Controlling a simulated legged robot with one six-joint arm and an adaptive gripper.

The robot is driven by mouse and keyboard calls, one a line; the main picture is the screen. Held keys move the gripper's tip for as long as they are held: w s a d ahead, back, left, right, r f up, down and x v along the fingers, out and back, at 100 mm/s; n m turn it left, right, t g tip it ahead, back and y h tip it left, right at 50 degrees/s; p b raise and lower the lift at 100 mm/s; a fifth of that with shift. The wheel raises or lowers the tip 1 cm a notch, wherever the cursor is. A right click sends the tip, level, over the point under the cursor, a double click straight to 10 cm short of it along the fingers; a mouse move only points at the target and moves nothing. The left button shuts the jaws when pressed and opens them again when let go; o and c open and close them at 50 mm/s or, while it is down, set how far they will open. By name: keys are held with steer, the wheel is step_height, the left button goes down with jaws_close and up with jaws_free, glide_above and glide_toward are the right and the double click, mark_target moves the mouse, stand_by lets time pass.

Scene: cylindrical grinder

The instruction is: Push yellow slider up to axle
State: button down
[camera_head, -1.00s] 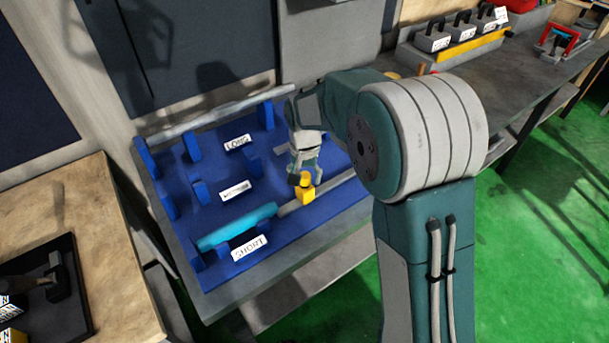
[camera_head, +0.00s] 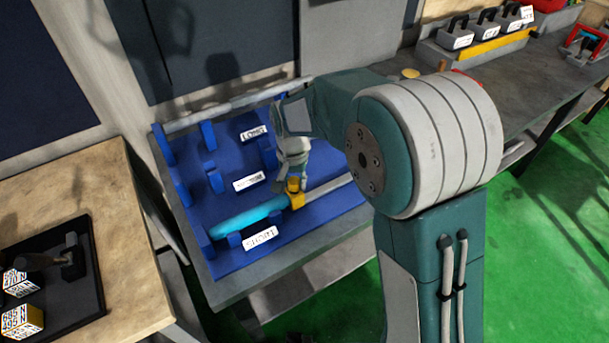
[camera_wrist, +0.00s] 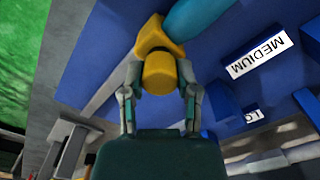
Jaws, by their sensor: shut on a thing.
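The yellow slider (camera_head: 295,197) sits on the grey rail (camera_head: 328,186) on the blue fixture board. Its left side meets the end of the cyan axle (camera_head: 247,216), which lies in the blue holders by the SHORT label. In the wrist view the slider's knob (camera_wrist: 158,74) is between my fingers, and its body is up against the axle (camera_wrist: 200,20). My gripper (camera_wrist: 160,98) is shut on the knob; it also shows in the head view (camera_head: 290,182), where my arm comes in from above and the right.
The blue board (camera_head: 215,240) has several upright holders and LONG, medium and SHORT labels. A long grey bar (camera_head: 235,102) lies along its back. A wooden table (camera_head: 70,190) with a black tray stands at left. Weights (camera_head: 488,30) stand on the bench at back right.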

steer(key=shift+s, duration=0.15)
steer(key=c, duration=0.6)
jaws_free()
steer(key=shift+a, duration=0.1)
steer(key=shift+c, duration=0.2)
steer(key=o, duration=0.3)
steer(key=shift+a, duration=0.35)
steer(key=shift+d, duration=0.15)
steer(key=shift+d+r, duration=0.1)
steer(key=shift+r, duration=0.1)
step_height(320, 180, up, 11)
steer(key=shift+a+r, duration=0.2)
steer(key=shift+a, duration=0.05)
